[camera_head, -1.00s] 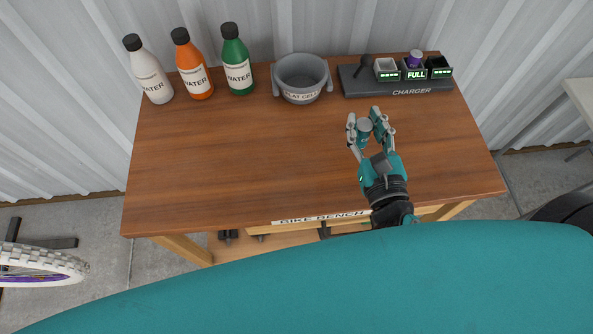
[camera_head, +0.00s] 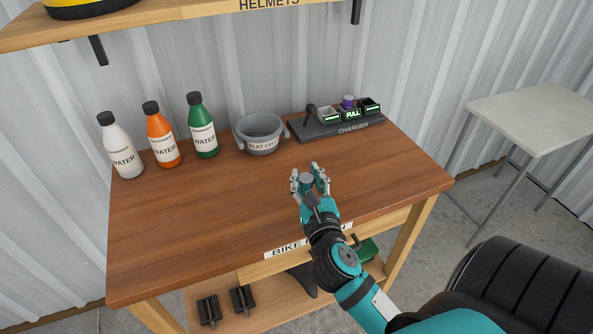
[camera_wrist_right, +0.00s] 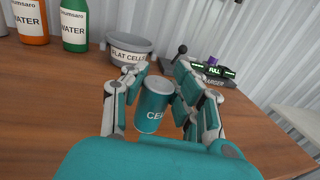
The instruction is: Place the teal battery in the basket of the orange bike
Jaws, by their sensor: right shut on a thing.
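The teal battery (camera_wrist_right: 153,107) is a small cylinder with a grey top and white lettering, partly covered by the fingers. My right gripper (camera_head: 309,182) is shut on it and holds it upright above the wooden bench; its grey top (camera_head: 307,178) shows between the fingers in the head view. In the right wrist view the two fingers (camera_wrist_right: 155,95) stand on either side of the battery. My left gripper is not in view. The orange bike and its basket are not in view.
The bike bench (camera_head: 230,215) carries white, orange and green water bottles (camera_head: 203,128), a grey flat cells bucket (camera_head: 261,136) and a charger (camera_head: 340,128) with a purple battery in it. A helmet shelf (camera_head: 180,22) hangs above. A pale table (camera_head: 540,115) and black seat (camera_head: 520,285) stand right.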

